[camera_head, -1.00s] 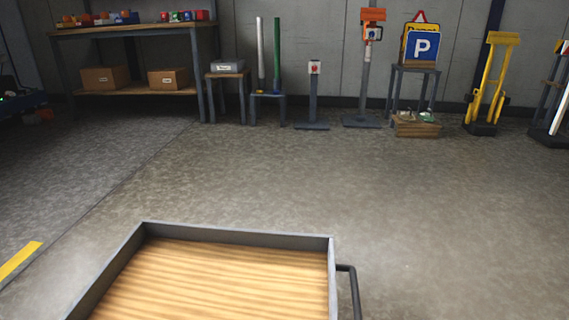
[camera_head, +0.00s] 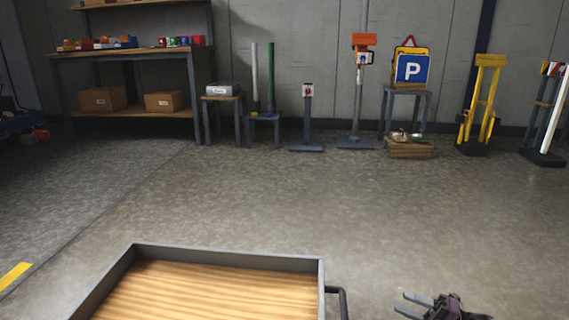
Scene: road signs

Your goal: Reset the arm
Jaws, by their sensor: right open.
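My right gripper (camera_head: 416,304) shows at the bottom edge, to the right of the cart's handle. Its two fingers point left and stand apart, with nothing between them. The rest of the right arm is cut off by the frame. My left gripper is not in view. A cart (camera_head: 226,256) with a grey rim and a striped wooden bed is in front of me at the bottom; the part of its bed in view is empty. Its dark handle (camera_head: 342,297) is on the right side, apart from the gripper.
A workbench (camera_head: 130,53) with boxes and small coloured parts stands at the back left. The floor between is clear.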

